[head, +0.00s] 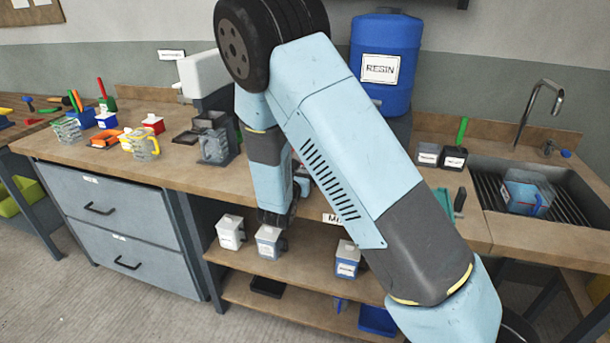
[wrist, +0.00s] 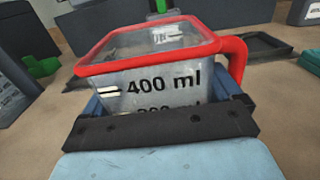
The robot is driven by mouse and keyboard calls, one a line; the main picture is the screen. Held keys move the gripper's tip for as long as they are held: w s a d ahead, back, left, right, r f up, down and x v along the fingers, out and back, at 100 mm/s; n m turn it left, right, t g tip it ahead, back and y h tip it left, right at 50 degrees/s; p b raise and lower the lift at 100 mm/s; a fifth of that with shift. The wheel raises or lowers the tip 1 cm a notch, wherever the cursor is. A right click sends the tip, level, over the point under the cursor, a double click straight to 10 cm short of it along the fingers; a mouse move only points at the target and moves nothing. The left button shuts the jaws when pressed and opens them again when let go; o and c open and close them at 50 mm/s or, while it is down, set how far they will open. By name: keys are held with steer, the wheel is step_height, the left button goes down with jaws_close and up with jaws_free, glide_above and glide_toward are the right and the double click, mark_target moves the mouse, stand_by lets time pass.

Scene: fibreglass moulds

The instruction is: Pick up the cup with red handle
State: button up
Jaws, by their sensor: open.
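The cup with the red handle (wrist: 150,75) stands close in front of my gripper in the wrist view. It is a clear square measuring cup with a red rim, a "400 ml" mark and a red handle at its right side. My gripper (wrist: 161,102) is open, with a blue finger at each side of the cup's lower body. I cannot tell whether the fingers touch it. The cup's base is hidden behind the dark gripper bar. In the head view my arm blocks the middle of the bench, and I cannot make out this cup there.
A blue resin drum (head: 385,60) stands at the back of the bench. A sink (head: 480,185) is at right.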

steer(key=shift+c, duration=0.3)
steer(key=c, duration=0.7)
steer(key=shift+r, duration=0.1)
